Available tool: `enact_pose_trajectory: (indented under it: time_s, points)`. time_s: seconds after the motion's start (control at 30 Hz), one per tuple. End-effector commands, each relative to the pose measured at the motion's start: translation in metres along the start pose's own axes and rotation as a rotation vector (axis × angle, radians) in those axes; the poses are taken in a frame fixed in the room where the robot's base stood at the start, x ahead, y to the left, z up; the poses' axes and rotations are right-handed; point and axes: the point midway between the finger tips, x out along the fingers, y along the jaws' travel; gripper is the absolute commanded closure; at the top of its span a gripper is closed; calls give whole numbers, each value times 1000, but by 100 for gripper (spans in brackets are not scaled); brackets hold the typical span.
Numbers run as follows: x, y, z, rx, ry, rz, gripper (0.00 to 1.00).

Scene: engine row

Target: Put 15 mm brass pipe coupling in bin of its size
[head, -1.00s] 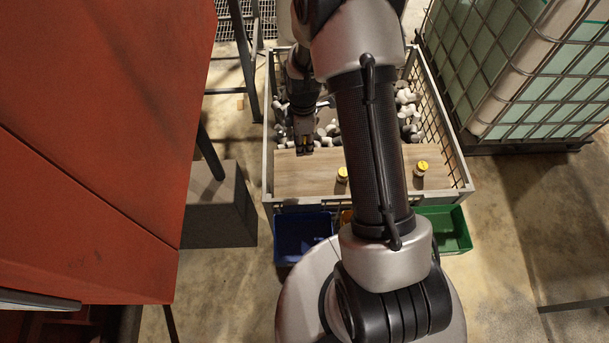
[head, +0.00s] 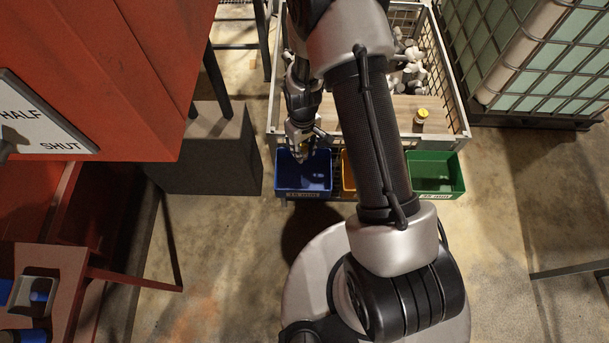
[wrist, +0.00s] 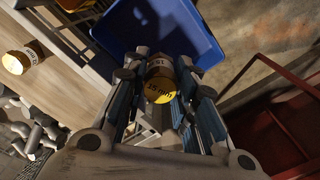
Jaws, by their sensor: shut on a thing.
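My gripper (head: 302,152) is shut on a yellow-topped coupling with a pale band. The blue bin (wrist: 135,22) also shows beyond the fingers in the wrist view. Its front label is too blurred to read surely. A yellow bin (head: 348,172) is mostly hidden by my arm. A green bin (head: 436,170) stands to the right.
Another yellow-topped coupling (head: 421,116) stands on the wooden board (head: 405,104) in the wire cage (head: 458,120). One coupling (wrist: 22,60) also shows in the wrist view. Grey and white fittings (head: 412,62) lie behind the board. Red machinery (head: 130,60) is close on the left.

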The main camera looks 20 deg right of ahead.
Motion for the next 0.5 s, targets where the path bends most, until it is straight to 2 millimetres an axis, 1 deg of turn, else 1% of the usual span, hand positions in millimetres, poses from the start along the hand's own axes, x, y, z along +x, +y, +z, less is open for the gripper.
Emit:
enact_pose_trajectory:
  time_s: [0.03, 0.2, 0.3, 0.4, 0.5]
  points:
    - [20, 0, 1, 0, -4, -2, 100]
    - [65, 0, 1, -1, -3, -1, 100]
    - [87, 0, 1, -1, -3, -1, 100]
    - [100, 0, 0, -2, 0, 0, 100]
    - [106, 0, 0, -2, 1, 0, 100]
